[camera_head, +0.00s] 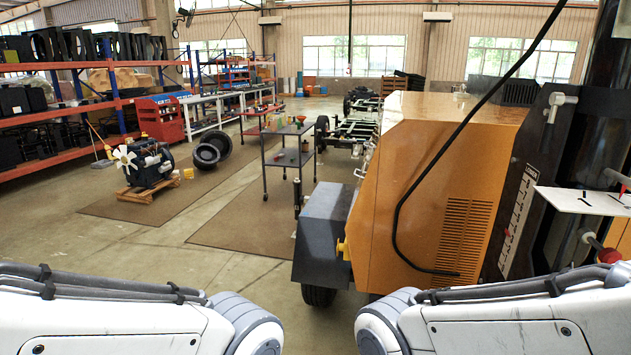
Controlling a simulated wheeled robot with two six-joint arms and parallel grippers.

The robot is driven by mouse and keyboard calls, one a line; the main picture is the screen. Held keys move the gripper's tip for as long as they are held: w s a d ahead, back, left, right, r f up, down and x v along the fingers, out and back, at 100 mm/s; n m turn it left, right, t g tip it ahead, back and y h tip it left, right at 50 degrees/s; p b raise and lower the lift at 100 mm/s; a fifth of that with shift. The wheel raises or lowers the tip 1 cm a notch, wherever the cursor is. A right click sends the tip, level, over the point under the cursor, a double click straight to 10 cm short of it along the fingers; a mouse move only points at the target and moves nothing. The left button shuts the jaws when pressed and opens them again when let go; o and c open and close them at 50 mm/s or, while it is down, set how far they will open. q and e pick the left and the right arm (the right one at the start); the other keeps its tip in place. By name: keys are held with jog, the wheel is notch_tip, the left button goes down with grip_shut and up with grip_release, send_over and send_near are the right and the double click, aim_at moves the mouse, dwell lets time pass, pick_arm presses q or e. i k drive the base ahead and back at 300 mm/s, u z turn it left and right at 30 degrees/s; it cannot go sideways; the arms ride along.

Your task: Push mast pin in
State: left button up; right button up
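The orange light tower (430,190) stands at the right, with its dark upright mast (603,60) at the right edge. A pale grey T-shaped handle (558,101), which looks like the mast pin, sticks out at the upper part of the dark panel beside the mast. I cannot tell how deep it sits. My two white arms cross the bottom of the view, and their ends run out of the picture. Neither gripper is visible, so contact with the pin cannot be seen from the grippers themselves.
A black cable (437,160) hangs across the tower's orange side. A white plate (582,201) and a red knob (608,255) are at the right edge. A grey cart (288,157), an engine on a pallet (143,166) and shelves stand farther back. Floor at left is mostly clear.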

aim_at(609, 255)
jog(key=z, duration=1.4)
